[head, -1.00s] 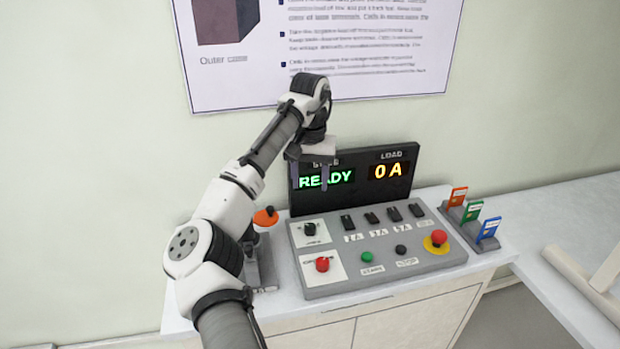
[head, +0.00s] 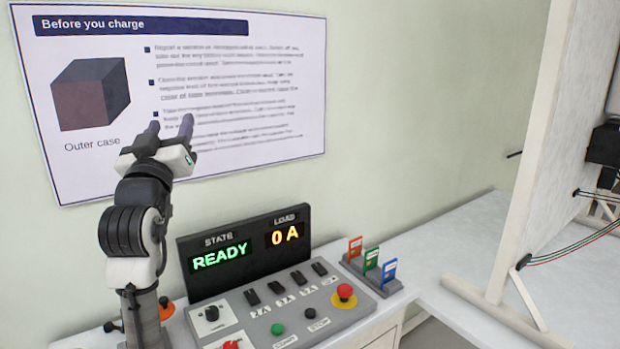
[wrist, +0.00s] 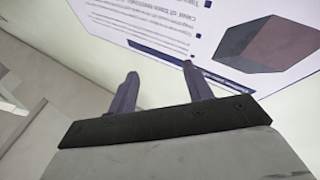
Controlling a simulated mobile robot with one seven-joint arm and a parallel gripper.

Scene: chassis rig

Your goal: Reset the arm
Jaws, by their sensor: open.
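My gripper (head: 171,127) is raised in front of the wall poster (head: 240,100), with its two fingers apart and nothing between them. In the wrist view my gripper (wrist: 155,82) also shows its two dark fingers spread and empty, with the poster (wrist: 215,35) beyond them. My arm rises at the left of the head view, to the left of the control panel and its display. The display (head: 247,247) reads READY and 0 A.
The control panel (head: 290,312) has black switches, a green button and a red emergency button (head: 344,294). Coloured tags (head: 371,262) stand in a holder at its right. A white upright board (head: 530,150) stands at the right. Bare counter (head: 470,235) lies between.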

